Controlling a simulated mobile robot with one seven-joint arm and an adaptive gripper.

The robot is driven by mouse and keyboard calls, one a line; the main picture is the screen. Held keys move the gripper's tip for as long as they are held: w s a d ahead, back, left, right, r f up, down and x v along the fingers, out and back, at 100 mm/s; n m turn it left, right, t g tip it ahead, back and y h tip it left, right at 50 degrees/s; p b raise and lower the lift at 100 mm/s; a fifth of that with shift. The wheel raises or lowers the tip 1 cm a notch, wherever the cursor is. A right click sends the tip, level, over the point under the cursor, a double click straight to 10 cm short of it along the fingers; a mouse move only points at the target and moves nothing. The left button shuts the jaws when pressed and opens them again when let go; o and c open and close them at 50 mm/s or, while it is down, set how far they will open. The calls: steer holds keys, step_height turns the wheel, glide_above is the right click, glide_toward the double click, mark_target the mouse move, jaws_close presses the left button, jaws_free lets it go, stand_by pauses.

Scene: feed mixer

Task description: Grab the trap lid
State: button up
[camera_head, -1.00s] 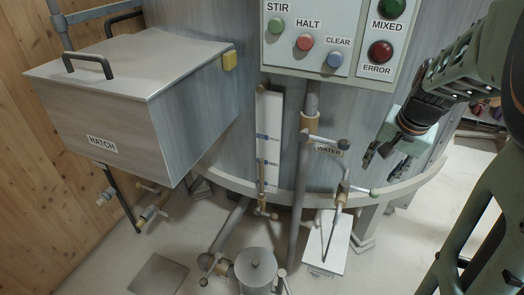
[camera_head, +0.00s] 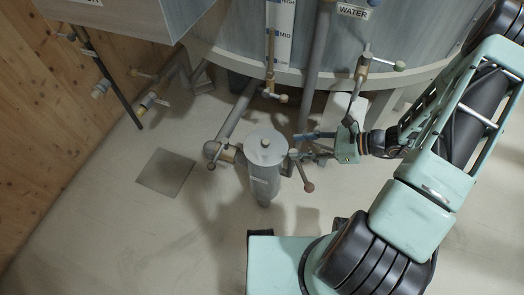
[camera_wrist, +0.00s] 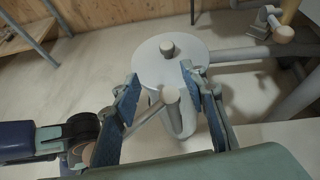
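The trap is a grey upright cylinder (camera_head: 264,180) near the floor. Its round trap lid (camera_head: 252,149) has a small knob (camera_head: 265,143) on top. My gripper (camera_head: 302,146) is just right of the trap, with its fingers pointing left towards it. In the wrist view, the lid (camera_wrist: 150,62) and its dark-topped knob (camera_wrist: 167,48) lie beyond my blue-padded fingertips (camera_wrist: 160,78). The fingers are spread apart and nothing is held. A round-ended valve handle (camera_wrist: 169,96) shows between the fingers, nearer than the lid. I cannot tell whether a finger touches it.
Pipes and a valve lever (camera_head: 308,186) adjoin the trap. The mixer's rim (camera_head: 235,65) and water valve (camera_head: 363,68) stand above and behind. A flat floor plate (camera_head: 166,172) lies left. The floor in front is mostly clear.

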mark_target(266, 141)
steer(key=shift+w+a+f+m+t+y, duration=0.3)
steer(key=shift+w+a+f+m+t, duration=0.2)
steer(key=shift+m+t, duration=0.25)
steer(key=x, duration=0.3)
steer(key=b+x, duration=0.1)
steer(key=x, duration=0.3)
steer(key=b+x, duration=0.1)
steer(key=x, duration=0.3)
steer(key=shift+a+r, duration=0.15)
steer(key=shift+r, duration=0.1)
steer(key=shift+c, duration=0.4)
jaws_close()
